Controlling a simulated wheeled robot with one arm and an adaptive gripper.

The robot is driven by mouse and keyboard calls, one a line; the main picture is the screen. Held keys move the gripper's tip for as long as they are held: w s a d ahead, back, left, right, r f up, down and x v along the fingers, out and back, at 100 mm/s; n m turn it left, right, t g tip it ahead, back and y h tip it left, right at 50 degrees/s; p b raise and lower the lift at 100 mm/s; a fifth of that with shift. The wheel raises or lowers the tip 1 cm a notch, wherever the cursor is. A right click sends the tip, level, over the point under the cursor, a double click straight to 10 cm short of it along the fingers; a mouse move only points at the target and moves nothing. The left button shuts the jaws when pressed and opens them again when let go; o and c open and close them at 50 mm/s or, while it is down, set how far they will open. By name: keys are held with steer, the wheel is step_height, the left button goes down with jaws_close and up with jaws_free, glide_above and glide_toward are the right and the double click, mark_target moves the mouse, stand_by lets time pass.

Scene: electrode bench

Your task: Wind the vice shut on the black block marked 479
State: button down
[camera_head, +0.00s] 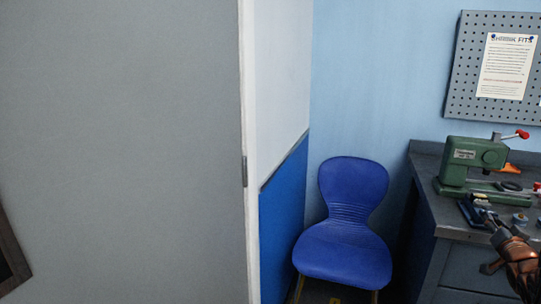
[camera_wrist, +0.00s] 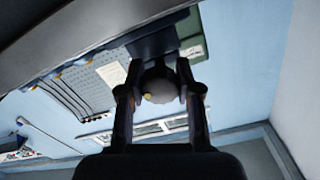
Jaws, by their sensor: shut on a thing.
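My gripper (camera_wrist: 160,91) is shut on a round grey knob (camera_wrist: 158,83) with a small yellow spot, one finger on each side of it. The knob sits against a dark body (camera_wrist: 153,45) under the bench edge in the wrist view; I cannot tell for sure that it is the vice. In the head view a small blue item (camera_head: 469,212) lies at the bench's front edge, close to my arm at the lower right; it may be part of the vice. I cannot make out the black block or a 479 mark in either view.
A green press (camera_head: 474,163) with a red-knobbed lever stands on the grey bench (camera_head: 428,171). Small items lie around it. A blue chair (camera_head: 345,245) stands left of the bench. A large grey panel (camera_head: 120,140) fills the left. A pegboard (camera_head: 470,65) hangs behind.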

steer(key=shift+r+m+p, duration=0.2)
steer(key=shift+m+p, duration=0.7)
steer(key=shift+p, duration=0.9)
steer(key=shift+f+m+p, duration=0.1)
steer(key=shift+m+p, duration=0.8)
steer(key=shift+p, duration=0.6)
steer(key=c, duration=0.8)
jaws_free()
steer(key=shift+c, duration=0.2)
steer(key=shift+f, duration=0.1)
steer(key=v, duration=0.7)
